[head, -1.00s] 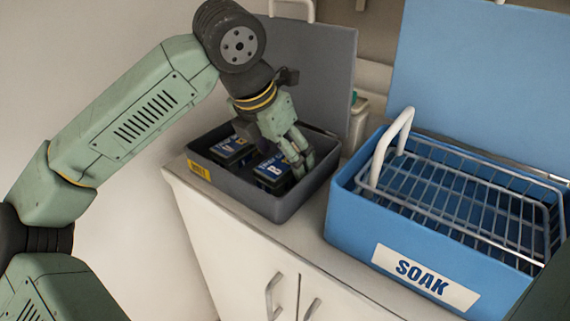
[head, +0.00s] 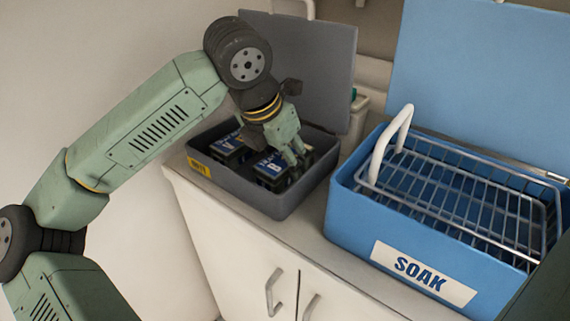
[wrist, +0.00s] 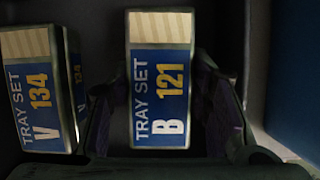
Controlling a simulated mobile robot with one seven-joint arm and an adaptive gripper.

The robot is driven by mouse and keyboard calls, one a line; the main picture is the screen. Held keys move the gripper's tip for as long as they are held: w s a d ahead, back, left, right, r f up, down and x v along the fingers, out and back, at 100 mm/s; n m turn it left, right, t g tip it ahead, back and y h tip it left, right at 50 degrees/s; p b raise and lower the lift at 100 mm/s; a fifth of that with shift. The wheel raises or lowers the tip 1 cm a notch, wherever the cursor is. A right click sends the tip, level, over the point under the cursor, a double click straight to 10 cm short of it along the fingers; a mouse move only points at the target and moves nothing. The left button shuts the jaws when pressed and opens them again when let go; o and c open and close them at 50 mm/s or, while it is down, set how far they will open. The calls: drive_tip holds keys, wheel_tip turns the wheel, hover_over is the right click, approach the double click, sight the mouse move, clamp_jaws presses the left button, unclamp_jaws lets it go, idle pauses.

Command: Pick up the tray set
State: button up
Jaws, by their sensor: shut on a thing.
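A dark blue tray set marked B 121 (wrist: 162,82) sits between my fingers in the wrist view. It also shows inside the grey open case in the head view (head: 273,170). My gripper (head: 296,158) reaches down into the case's right part and is shut on this tray set. The fingers show on both sides of it in the wrist view (wrist: 165,115). A second tray set, marked V 134 (wrist: 40,92), is at the left, apart from my fingers; in the head view it is the left block (head: 229,148). The held set's underside is hidden.
The grey case (head: 232,190) stands on a white cabinet (head: 235,235), its lid (head: 318,62) raised behind. To the right is a blue SOAK bin (head: 350,225) with a wire basket (head: 455,190) and white handle. A narrow counter gap separates them.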

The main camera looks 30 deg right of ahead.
drive_tip(key=c, duration=0.6)
drive_tip(key=shift+o, duration=0.2)
